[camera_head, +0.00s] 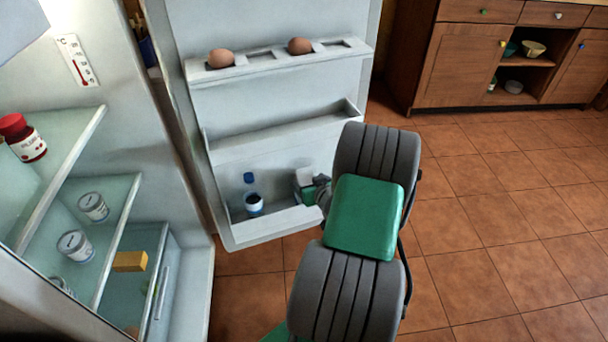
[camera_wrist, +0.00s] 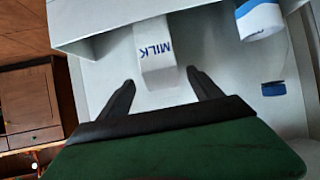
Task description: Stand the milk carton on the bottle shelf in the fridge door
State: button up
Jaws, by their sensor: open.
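The white milk carton (camera_head: 305,180) stands in the lowest bin of the open fridge door, the bottle shelf (camera_head: 281,223), at its right part. In the wrist view the carton (camera_wrist: 154,48) shows blue MILK lettering, upside down in the picture. My gripper (camera_wrist: 160,79) is open; its two dark fingertips lie on either side of the carton's top end, with gaps and no visible contact. In the head view my green and grey arm reaches in from the right, and the gripper (camera_head: 323,188) is partly hidden by it. The carton's base is hidden behind the shelf's front wall.
A blue-capped bottle (camera_head: 253,204) stands left of the carton in the same shelf. An empty door bin (camera_head: 280,135) is above, then an egg rack with two eggs (camera_head: 221,58). Fridge shelves with cans (camera_head: 75,243) are at left. The tiled floor (camera_head: 500,230) is clear.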

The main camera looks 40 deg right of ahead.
jog(key=a+r+n+g+y, duration=0.2)
jog(key=a+r, duration=0.2)
jog(key=a, duration=0.6)
jog(key=a+r+n+g+y, duration=0.2)
jog(key=a+r+y, duration=0.15)
jog(key=a, duration=0.65)
jog(key=s+a+r+g+h, duration=0.1)
jog(key=s+a+r+g, duration=0.4)
jog(key=s+a+r, duration=0.3)
jog(key=s+a, duration=0.4)
jog(key=s, duration=0.1)
jog(key=shift+s, duration=0.35)
jog(key=shift+c, duration=0.5)
